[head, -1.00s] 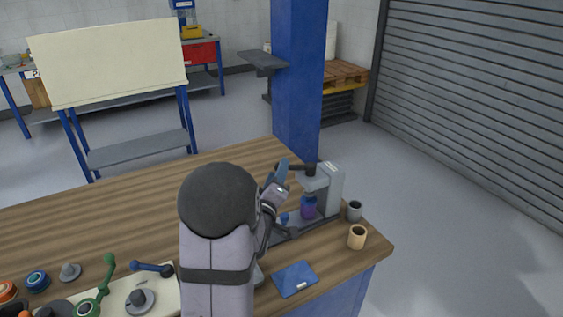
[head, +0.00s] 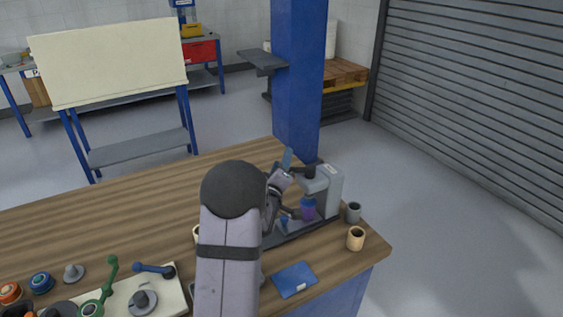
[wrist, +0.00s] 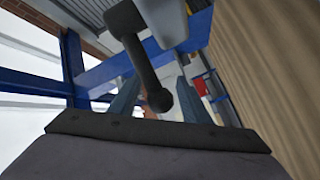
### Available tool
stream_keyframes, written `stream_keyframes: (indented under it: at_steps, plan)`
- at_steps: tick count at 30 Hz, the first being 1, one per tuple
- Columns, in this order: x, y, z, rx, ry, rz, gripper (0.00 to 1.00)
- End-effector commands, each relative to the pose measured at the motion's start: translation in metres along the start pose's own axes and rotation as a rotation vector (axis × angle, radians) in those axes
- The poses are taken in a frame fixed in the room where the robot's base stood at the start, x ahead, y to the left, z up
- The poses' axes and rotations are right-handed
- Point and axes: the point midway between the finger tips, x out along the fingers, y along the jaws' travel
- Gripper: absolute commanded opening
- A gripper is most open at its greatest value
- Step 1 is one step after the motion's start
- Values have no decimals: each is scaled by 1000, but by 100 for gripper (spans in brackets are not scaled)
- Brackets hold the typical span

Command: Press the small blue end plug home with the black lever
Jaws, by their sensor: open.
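A grey press (head: 331,188) stands at the right end of the wooden bench. Its black lever (head: 302,170) sticks out to the left near the top. In the wrist view the lever (wrist: 139,50) crosses the picture, and its rounded end appears between my two blue fingers. My gripper (head: 287,158) is open at the lever; contact cannot be told. A purple and blue part (head: 308,209) stands upright under the press ram. Whether its blue top is the end plug is too small to tell. A small blue piece (head: 284,221) shows to its left, partly behind my arm.
A grey cup (head: 353,213) and a tan cup (head: 355,239) stand right of the press near the bench edge. A blue flat item (head: 294,279) lies in front. Rollers and a green lever tool (head: 105,290) sit at front left. The left bench middle is clear.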

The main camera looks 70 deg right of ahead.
Motion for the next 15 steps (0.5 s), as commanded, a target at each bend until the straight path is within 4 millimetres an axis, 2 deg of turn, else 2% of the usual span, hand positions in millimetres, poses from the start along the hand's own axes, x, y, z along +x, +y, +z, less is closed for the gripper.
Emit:
stream_keyframes:
  at_steps: [3, 6, 9, 15]
  plan:
    - [0, 0, 0, 0, 0, 0, 43]
    - [0, 0, 0, 0, 0, 0, 19]
    - [0, 0, 0, 0, 0, -1, 0]
    - [-1, -1, 1, 2, 13, -8, 0]
